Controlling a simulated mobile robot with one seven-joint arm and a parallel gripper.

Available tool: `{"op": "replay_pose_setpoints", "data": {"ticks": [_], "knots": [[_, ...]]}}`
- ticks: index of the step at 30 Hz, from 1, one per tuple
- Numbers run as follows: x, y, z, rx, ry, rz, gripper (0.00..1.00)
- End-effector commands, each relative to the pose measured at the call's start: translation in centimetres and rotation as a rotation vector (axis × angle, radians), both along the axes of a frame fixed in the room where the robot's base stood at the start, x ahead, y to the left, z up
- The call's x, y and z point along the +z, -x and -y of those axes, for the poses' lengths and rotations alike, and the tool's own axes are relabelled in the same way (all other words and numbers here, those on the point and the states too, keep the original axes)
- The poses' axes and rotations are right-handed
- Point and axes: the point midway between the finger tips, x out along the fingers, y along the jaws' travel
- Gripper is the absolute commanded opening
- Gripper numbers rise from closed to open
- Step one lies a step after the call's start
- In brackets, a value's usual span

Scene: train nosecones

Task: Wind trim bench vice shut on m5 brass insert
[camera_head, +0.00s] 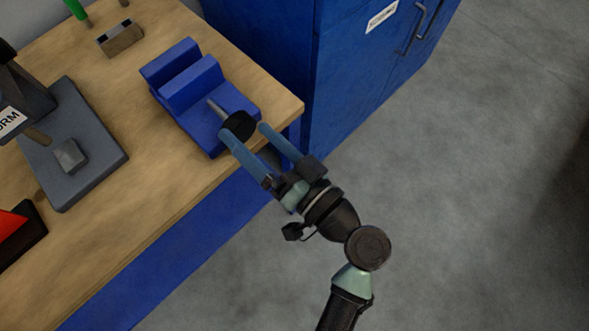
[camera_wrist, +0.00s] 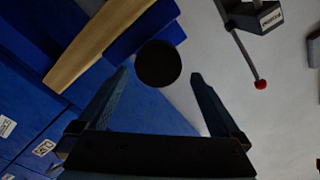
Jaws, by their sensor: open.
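The blue bench vice (camera_head: 187,85) stands on the wooden bench near its right corner, with a gap showing between its two upright jaws. A grey screw (camera_head: 217,109) runs from it to a round black knob (camera_head: 239,125). My gripper (camera_head: 243,130) is open, with its two blue fingers pointing at the knob, one tip on each side. In the wrist view the dark round knob (camera_wrist: 158,63) lies just beyond and between the open fingertips (camera_wrist: 158,76); I cannot tell whether they touch it. I cannot make out a brass insert.
A grey-based press (camera_head: 95,150) stands left of the vice. A small brown block (camera_head: 120,39) and a green-handled item (camera_head: 76,9) are at the back. A red object (camera_head: 12,224) lies at the left. A blue cabinet (camera_head: 345,85) stands beyond the bench edge; open floor is at right.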

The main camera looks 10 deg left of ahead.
Motion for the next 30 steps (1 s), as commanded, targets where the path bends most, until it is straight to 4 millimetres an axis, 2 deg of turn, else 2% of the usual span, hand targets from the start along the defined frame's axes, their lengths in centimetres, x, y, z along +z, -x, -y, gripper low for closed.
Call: {"op": "replay_pose_setpoints", "data": {"ticks": [30], "knots": [[0.2, 4.3, 5.7, -0.001, -0.002, 0.005, 1.0]]}}
